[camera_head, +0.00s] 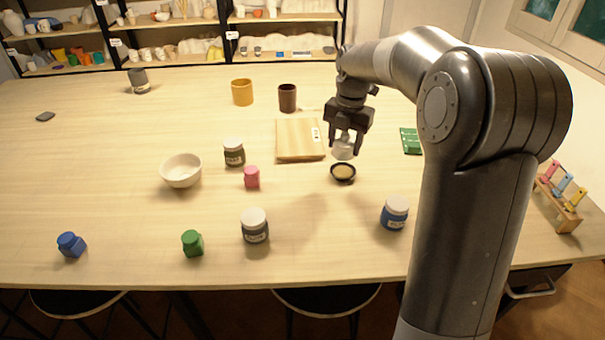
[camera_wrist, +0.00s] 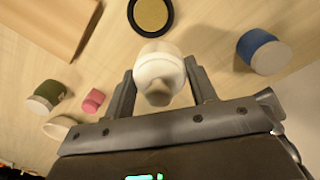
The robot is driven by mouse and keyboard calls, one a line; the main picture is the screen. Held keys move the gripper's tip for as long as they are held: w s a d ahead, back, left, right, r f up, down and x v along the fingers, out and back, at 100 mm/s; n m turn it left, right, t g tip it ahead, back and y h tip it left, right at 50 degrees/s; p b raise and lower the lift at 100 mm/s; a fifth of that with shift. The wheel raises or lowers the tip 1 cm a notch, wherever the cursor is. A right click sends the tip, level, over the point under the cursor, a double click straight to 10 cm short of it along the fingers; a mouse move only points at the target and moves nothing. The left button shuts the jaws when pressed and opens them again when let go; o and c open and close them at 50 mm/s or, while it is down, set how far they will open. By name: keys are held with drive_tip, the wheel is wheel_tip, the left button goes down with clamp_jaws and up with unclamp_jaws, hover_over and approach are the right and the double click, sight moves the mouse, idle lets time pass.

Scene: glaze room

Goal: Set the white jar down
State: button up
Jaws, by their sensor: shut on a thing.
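My gripper (camera_head: 346,143) is shut on the white jar (camera_head: 343,150), a small pale jar between the two fingertips. In the wrist view the white jar (camera_wrist: 160,70) sits between both fingers of my gripper (camera_wrist: 158,92). In the head view the jar appears just above a small dark round dish with a tan inside (camera_head: 343,173). In the wrist view this dish (camera_wrist: 150,14) lies beyond the jar and is partly cut off by the frame. I cannot tell exactly how high the jar is over the table.
A wooden board (camera_head: 299,141) lies left of my gripper. A blue jar with a white lid (camera_head: 394,213) stands front right, and a green tray (camera_head: 410,141) lies right. A white bowl (camera_head: 181,171), dark jars and small coloured bottles stand left. Bare tabletop lies between them.

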drive_tip(key=w+a+f, duration=0.1)
drive_tip(key=a+f, duration=0.1)
drive_tip(key=a, duration=0.1)
drive_tip(key=w+a+f, duration=0.1)
drive_tip(key=a+f, duration=0.1)
drive_tip(key=a, duration=0.2)
drive_tip(key=w+a+f, duration=0.2)
drive_tip(key=a, duration=0.1)
drive_tip(key=shift+a+f, duration=0.2)
drive_tip(key=shift+f, duration=2.1)
drive_tip(key=shift+f, duration=0.15)
drive_tip(key=o, duration=1.1)
drive_tip(key=shift+o, duration=0.2)
